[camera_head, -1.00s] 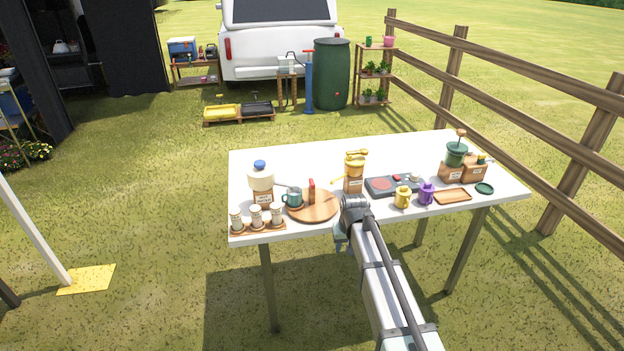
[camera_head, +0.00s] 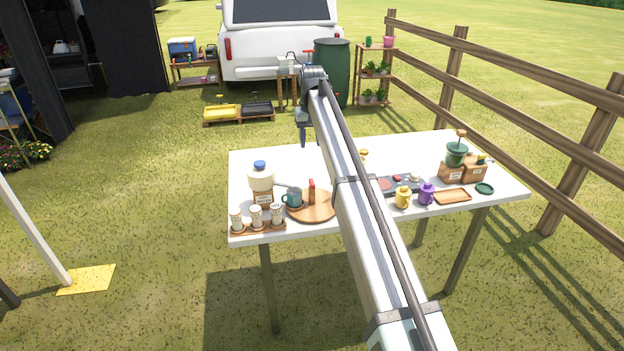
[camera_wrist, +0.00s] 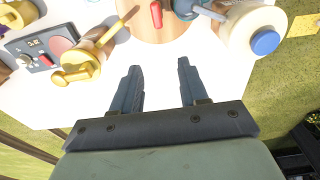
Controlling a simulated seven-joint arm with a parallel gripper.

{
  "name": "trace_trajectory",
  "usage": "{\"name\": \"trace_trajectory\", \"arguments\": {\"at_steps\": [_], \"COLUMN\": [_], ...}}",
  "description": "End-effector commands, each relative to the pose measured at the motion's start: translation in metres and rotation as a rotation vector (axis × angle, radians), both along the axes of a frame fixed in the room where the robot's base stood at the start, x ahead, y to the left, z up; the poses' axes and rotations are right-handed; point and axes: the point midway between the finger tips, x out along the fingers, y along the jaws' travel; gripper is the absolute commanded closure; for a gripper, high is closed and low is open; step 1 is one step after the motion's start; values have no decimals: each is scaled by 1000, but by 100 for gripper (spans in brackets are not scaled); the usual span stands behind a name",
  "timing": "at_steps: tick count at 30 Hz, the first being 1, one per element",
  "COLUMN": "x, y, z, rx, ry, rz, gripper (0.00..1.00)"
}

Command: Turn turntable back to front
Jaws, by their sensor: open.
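The turntable (camera_head: 324,212) is a round wooden disc on the left half of the white table, near its front edge. A dark green mug (camera_head: 294,198) and a small red upright item (camera_head: 312,190) stand on it. In the wrist view the turntable (camera_wrist: 163,33) is at the top edge, partly cut off, with the red item (camera_wrist: 156,14) on it. My gripper (camera_head: 310,143) is raised at the back of the table. In the wrist view my gripper (camera_wrist: 160,75) has its fingers apart with nothing between them, over bare white tabletop.
A jar with a blue cap (camera_head: 261,177) and shakers (camera_head: 256,217) stand left of the turntable. A yellow-topped dispenser (camera_wrist: 88,58) shows in the wrist view beside a dark control panel (camera_wrist: 40,50). Yellow and purple pots (camera_head: 426,193) stand farther right.

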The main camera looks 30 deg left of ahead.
Motion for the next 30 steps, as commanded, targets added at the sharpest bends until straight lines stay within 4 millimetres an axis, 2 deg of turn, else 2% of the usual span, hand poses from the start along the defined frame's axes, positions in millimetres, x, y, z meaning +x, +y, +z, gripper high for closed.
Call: {"name": "trace_trajectory", "arguments": {"at_steps": [4,11,30], "x": [-11,-15,-15], "y": [-11,-15,-14], "z": [-2,-16,-118], "rx": [-48,-64,-64], "ry": [50,66,65], "rz": [3,5,5], "gripper": [56,56,56]}}
